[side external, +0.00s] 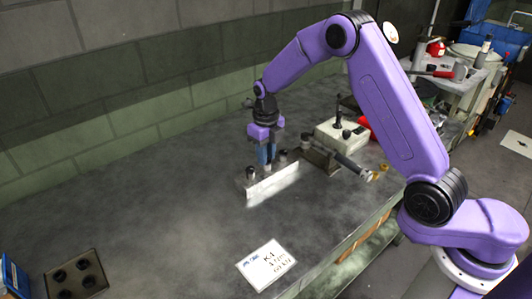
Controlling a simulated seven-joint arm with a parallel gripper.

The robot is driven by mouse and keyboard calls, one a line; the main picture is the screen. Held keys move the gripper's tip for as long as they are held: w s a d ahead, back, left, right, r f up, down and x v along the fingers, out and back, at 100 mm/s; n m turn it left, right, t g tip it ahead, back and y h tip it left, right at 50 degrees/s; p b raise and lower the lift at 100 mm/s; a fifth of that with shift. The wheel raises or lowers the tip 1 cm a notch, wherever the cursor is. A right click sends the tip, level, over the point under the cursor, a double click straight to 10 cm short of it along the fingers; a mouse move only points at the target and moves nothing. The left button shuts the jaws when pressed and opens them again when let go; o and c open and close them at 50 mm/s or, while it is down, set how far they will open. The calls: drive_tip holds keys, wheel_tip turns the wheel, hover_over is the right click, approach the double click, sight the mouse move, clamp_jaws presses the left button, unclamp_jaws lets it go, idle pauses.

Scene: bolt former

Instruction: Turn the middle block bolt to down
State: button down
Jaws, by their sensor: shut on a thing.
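A pale, bright-faced block (273,187) lies lengthwise near the middle of the grey bench. A dark bolt (250,173) stands at its left end and another dark bolt (282,156) at its right end. My gripper (267,166) points straight down over the block between these two. Its fingers are shut on the middle block bolt, which they mostly hide. I cannot make out which way the middle bolt faces.
A pale box (340,137) with a black lever stands to the right, with a grey cylinder (350,163) before it. A written card (266,265) lies in front. A dark tray with round holes (97,283) is at lower left. The bench's left middle is clear.

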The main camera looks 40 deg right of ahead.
drive_tip(key=c, duration=0.9)
unclamp_jaws()
drive_tip(key=shift+r, duration=0.1)
wheel_tip(320, 180, up, 17)
drive_tip(key=shift+r, duration=0.2)
